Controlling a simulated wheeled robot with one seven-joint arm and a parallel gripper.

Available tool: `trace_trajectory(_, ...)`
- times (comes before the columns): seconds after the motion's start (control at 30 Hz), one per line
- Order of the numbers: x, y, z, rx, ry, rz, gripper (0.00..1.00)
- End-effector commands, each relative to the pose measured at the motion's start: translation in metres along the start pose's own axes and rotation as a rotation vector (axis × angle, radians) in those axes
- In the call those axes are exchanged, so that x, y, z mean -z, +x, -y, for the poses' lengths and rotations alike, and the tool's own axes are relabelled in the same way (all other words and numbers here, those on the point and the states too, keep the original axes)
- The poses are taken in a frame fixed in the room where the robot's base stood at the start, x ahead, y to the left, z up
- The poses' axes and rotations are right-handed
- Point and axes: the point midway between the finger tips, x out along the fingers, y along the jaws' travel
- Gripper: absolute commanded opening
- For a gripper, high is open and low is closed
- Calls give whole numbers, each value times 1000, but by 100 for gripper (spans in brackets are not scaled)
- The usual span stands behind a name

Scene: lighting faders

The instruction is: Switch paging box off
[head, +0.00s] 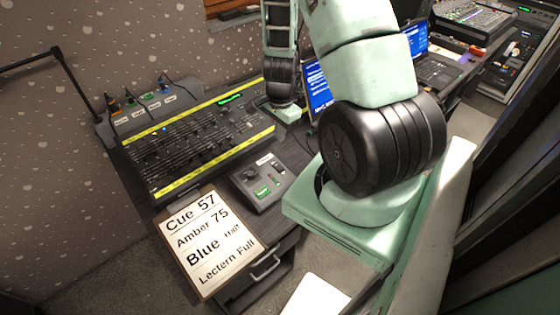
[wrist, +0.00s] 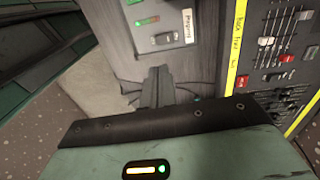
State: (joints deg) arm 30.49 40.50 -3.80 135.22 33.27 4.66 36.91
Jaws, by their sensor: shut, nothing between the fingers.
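The paging box (head: 262,203) is a small grey box on the desk, just right of the fader desk, with a lit green panel and small controls on top. In the wrist view the paging box (wrist: 183,50) is at the top centre, partly cut off. It shows a "Paging" label, a green light and a dark switch (wrist: 164,39) with a light plate. My gripper (wrist: 157,72) is shut and empty, its dark fingertips just below the switch in the picture; I cannot tell whether they touch the box. In the head view my gripper's fingers are not clear.
The fader desk (head: 190,140) with yellow strips stands left of the paging box. A cue card (head: 212,245) lies in front. A laptop (head: 318,90) is behind my arm. A drawer handle (head: 266,264) juts from the desk front. A mixing console (head: 470,18) is far right.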

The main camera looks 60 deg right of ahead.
Motion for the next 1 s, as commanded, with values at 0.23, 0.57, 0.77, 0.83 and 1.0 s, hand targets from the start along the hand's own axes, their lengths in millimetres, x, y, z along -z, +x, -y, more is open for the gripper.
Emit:
trace_trajectory(0.23,0,38,-2,-5,4,4,0)
trace_trajectory(0.57,-1,89,-2,-4,2,5,0)
trace_trajectory(0.77,-1,112,-1,-2,2,3,0)
trace_trajectory(0.83,-1,119,-1,-3,2,3,0)
trace_trajectory(1.0,0,128,0,0,1,1,0)
